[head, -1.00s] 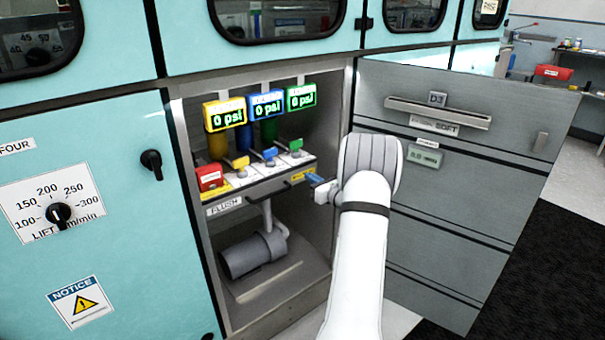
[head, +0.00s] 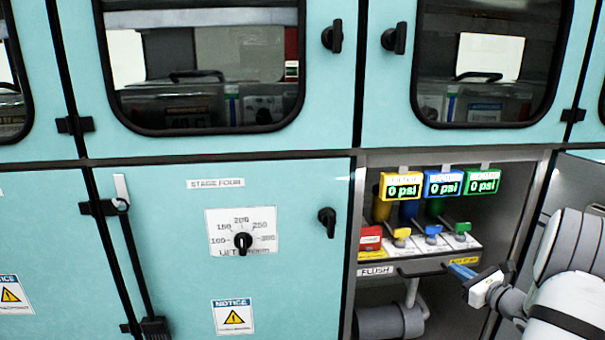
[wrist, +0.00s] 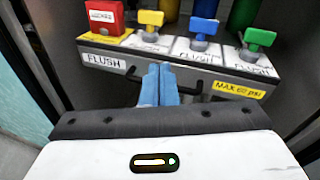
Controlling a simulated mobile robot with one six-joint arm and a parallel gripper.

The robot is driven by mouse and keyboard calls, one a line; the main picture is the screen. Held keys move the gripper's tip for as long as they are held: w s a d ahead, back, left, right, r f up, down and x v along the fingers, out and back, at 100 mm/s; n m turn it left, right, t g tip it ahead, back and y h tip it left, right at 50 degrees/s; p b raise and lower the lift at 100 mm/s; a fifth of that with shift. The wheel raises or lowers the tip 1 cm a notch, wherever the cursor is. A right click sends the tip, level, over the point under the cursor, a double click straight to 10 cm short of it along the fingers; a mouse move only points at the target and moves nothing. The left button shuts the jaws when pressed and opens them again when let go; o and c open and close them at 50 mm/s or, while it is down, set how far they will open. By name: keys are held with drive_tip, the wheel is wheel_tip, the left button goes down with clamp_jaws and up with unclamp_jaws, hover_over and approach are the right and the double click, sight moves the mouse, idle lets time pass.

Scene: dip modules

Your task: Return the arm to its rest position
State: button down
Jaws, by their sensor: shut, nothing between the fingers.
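My gripper (head: 461,271) is at the right of the head view, in front of the open flush compartment. Its blue fingers are together with nothing between them, and they also show in the wrist view (wrist: 159,84). The fingertips point at the front edge of the flush panel (wrist: 185,70), near its dark handle. I cannot tell whether they touch it. My white arm runs to the lower right corner of the head view.
Yellow (head: 402,234), blue (head: 433,231) and green (head: 462,228) valves and a red box (head: 371,238) sit on the panel. Three displays above read 0 psi. A grey cylinder (head: 380,322) lies below. A closed teal door (head: 150,235) stands left.

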drive_tip(key=s+a+r+n+g+y+p, duration=0.1)
drive_tip(key=s+a+r+n+g+p, duration=0.3)
drive_tip(key=a, duration=0.5)
drive_tip(key=s+a+r+n+g+y+p, duration=0.25)
drive_tip(key=a+r+n, duration=0.35)
drive_tip(key=a, duration=0.3)
drive_tip(key=s+a+r+n+g+y+p, duration=0.1)
drive_tip(key=s+a+r+n+g+p, duration=0.3)
drive_tip(key=a, duration=0.5)
drive_tip(key=s+a+r+n+g+h+p, duration=0.1)
drive_tip(key=s+r+n+h+p, duration=0.3)
drive_tip(key=s+n, duration=0.4)
drive_tip(key=s+a+r+n+g+h+p, duration=0.2)
drive_tip(key=s+r+n+h+p, duration=0.3)
drive_tip(key=s+r+n, duration=0.3)
drive_tip(key=shift+s+a+r+n+p, duration=0.4)
drive_tip(key=shift+s+a+r+p, duration=0.15)
drive_tip(key=shift+s+a+r, duration=0.25)
drive_tip(key=shift+h, duration=0.25)
